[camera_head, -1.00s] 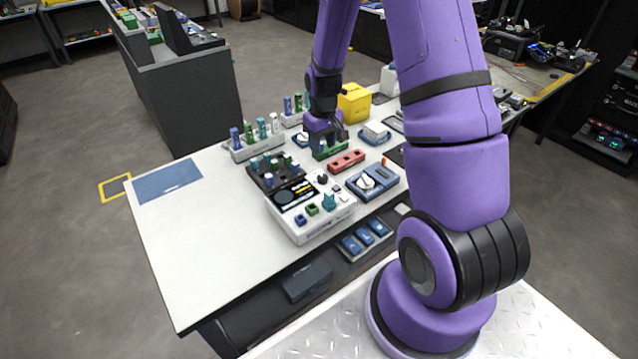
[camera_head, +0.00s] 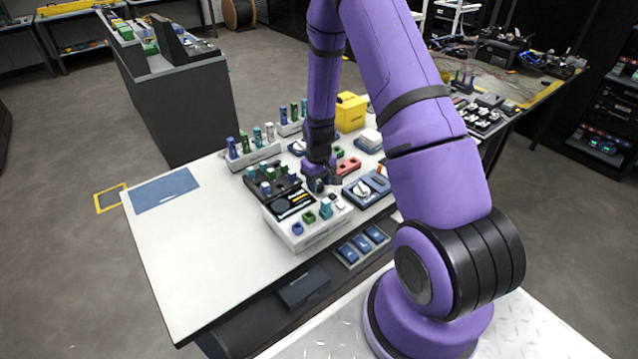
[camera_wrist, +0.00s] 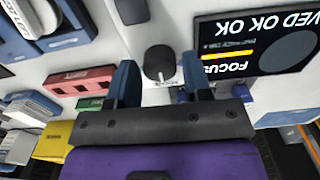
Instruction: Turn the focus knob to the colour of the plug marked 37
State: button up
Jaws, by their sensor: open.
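The white splicer (camera_head: 305,237) stands on the table with a dark screen (camera_wrist: 256,42) that reads FOCUS upside down in the wrist view. A dark round knob (camera_wrist: 159,61) rises from its white top beside the screen. My gripper (camera_wrist: 158,68) is open, and its two blue-grey fingers appear on either side of the knob; I cannot tell if they touch it. In the head view my gripper (camera_head: 317,184) is over the splicer's back right part and hides the knob. Coloured plugs stand in a grey rack (camera_head: 254,157) and a dark tray (camera_head: 262,189). No number 37 is legible.
A red block (camera_head: 349,165) and a blue unit with a white dial (camera_head: 366,190) stand right of the splicer. A yellow box (camera_head: 351,112) is at the back. The table's left part, with a blue mat (camera_head: 166,190), is mostly clear.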

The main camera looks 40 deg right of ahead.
jog(key=shift+f, duration=0.25)
jog(key=c, duration=0.6)
jog(key=shift+c, duration=0.2)
jog(key=shift+m, duration=0.3)
jog(key=m, duration=0.5)
jog(key=shift+m, duration=0.3)
jog(key=m, duration=0.5)
jog(key=shift+m, duration=0.4)
